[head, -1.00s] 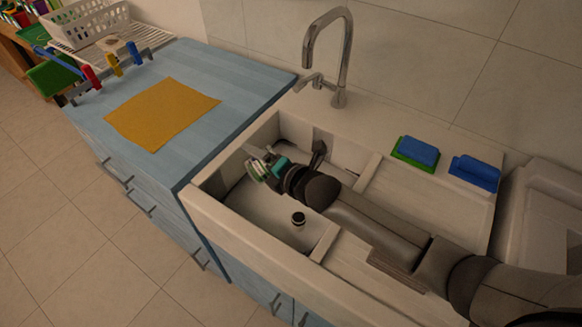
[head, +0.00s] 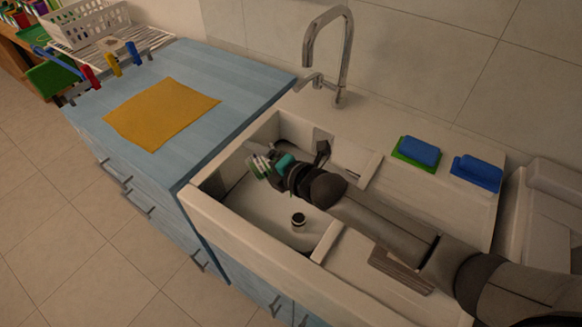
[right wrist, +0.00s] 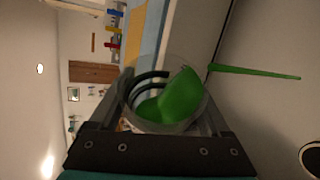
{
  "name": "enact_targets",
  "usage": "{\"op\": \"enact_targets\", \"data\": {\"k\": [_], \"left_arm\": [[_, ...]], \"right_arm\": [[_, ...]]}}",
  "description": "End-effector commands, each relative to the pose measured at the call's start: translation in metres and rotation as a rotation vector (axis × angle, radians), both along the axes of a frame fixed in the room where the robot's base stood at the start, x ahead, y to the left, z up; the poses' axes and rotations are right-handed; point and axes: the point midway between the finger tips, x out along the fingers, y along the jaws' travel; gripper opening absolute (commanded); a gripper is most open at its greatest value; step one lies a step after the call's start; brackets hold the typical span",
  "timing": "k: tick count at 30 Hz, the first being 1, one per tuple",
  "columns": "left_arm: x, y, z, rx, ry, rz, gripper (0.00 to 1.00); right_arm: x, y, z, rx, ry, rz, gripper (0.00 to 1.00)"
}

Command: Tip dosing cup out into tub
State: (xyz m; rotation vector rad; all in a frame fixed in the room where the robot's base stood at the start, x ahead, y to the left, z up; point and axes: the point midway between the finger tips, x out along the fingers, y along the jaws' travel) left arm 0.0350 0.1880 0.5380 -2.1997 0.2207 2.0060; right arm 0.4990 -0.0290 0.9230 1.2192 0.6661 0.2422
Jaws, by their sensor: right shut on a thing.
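My right gripper (head: 267,164) is shut on the dosing cup (head: 257,165), low over the left end of the white tub (head: 240,236). In the right wrist view the cup (right wrist: 165,105) is clear, with dark curved bands and bright green contents, between the gripper's fingers (right wrist: 163,128). It is tipped over. A thin green streak (right wrist: 255,72) runs from beside its rim toward the tub side and looks like a poured stream. The tub floor has a round dark drain (head: 298,220). My left gripper is out of view.
A chrome tap (head: 343,60) stands behind the tub. A blue sponge on green (head: 417,152) and a blue block (head: 477,172) lie on the right ledge. The blue counter (head: 230,80) at left holds an orange cloth (head: 162,112). A dish rack (head: 85,22) stands behind.

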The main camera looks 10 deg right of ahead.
Motion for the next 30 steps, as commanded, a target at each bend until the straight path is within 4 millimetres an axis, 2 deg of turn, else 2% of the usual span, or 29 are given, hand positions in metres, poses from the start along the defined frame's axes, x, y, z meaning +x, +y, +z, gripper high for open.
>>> {"op": "enact_targets", "data": {"k": [30], "left_arm": [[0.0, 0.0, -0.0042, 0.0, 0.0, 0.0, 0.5]], "right_arm": [[0.0029, -0.0093, 0.0051, 0.105, 0.026, 0.0, 0.15]]}}
